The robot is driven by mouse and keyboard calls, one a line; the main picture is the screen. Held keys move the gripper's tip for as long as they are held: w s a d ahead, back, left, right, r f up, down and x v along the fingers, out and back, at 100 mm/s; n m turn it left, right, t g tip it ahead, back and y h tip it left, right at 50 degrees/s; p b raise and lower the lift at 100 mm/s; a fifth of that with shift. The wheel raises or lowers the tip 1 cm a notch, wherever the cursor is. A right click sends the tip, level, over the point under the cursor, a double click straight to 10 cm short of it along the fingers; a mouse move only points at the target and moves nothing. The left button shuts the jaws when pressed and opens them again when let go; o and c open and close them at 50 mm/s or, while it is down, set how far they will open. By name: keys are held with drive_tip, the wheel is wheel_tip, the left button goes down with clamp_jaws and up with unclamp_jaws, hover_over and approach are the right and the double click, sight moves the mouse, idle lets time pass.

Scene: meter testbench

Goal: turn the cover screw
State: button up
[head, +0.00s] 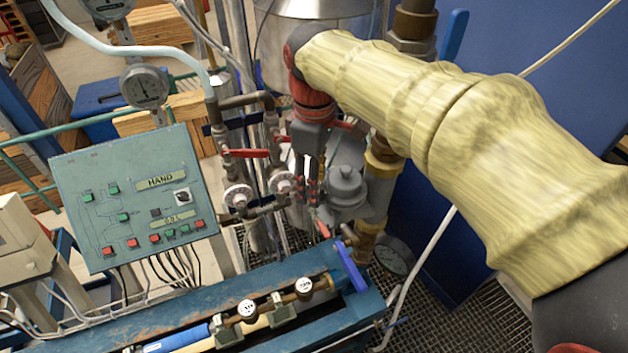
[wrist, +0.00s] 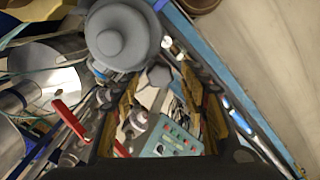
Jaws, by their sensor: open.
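A grey, stepped round cover with a small knob on top (head: 346,181) sits on the pipework just right of my gripper in the head view. It shows large in the wrist view (wrist: 122,36), at upper left, outside the jaws. I cannot tell which part of it is the cover screw. My gripper (head: 307,190) points down beside it, partly blended with the pipes behind. In the wrist view my gripper (wrist: 164,82) is open, with its fingers apart and nothing seen held. A grey hexagonal piece (wrist: 159,76) shows between the fingertips; its depth is unclear.
A green-grey control panel (head: 132,198) stands at left, also seen between the jaws (wrist: 172,140). Red-handled valves (head: 246,153) and pipes crowd the left of my gripper. A blue bench (head: 190,310) with brass fittings lies in front. A brass pipe joint (head: 384,163) stands right.

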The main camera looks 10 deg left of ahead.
wheel_tip(320, 180, up, 12)
idle(0.6)
drive_tip(key=shift+d+f, duration=0.1)
drive_tip(key=s+d+f+m+t+b, duration=0.2)
drive_tip(key=s+d+f+m+b, duration=0.3)
drive_tip(key=f, duration=0.9)
drive_tip(key=s+d+f+m+t+b, duration=0.1)
drive_tip(key=s+d+f+m+b, duration=0.4)
drive_tip(key=d+f+b, duration=0.7)
drive_tip(key=s+d+f+m+t+b, duration=0.2)
drive_tip(key=s+d+f+m+b, duration=0.3)
drive_tip(key=f, duration=1.1)
drive_tip(key=d+b, duration=0.3)
drive_tip(key=b, duration=0.2)
drive_tip(key=shift+s+d+f+m+t+b, duration=0.2)
drive_tip(key=shift+d+m+t+b, duration=0.1)
drive_tip(key=shift+d+b, duration=0.1)
drive_tip(key=shift+c, duration=1)
